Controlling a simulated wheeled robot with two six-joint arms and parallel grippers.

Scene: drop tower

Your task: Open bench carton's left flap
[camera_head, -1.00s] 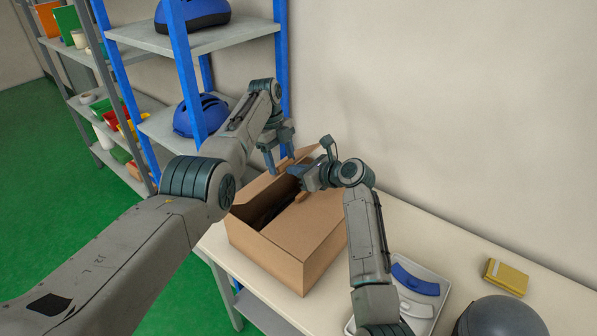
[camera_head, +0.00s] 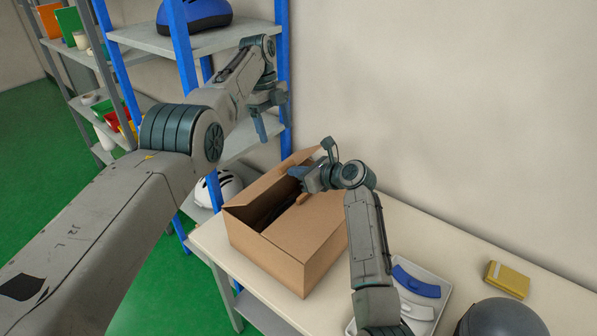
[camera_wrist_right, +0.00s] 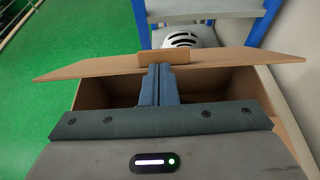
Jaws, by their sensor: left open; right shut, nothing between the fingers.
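The brown cardboard carton (camera_head: 283,262) stands on the bench. Its left flap (camera_head: 262,184) is raised and leans outward over the left side; in the right wrist view the flap (camera_wrist_right: 100,68) spans the carton's far edge, with a small tab in its middle. The right flap (camera_head: 308,226) lies across the right part of the top, leaving a dark gap on the left. My right gripper (camera_wrist_right: 159,70) is shut and empty, over the opening beside the left flap; contact is unclear. My left gripper (camera_head: 272,122) is open and empty, above and behind the carton, apart from it.
A blue-posted shelf (camera_head: 187,62) with helmets stands behind left, close to my left arm. A white helmet (camera_head: 219,189) sits low on it. A tray (camera_head: 424,281) with blue and white parts, a yellow box (camera_head: 507,279) and a grey dome (camera_head: 502,318) lie right on the bench.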

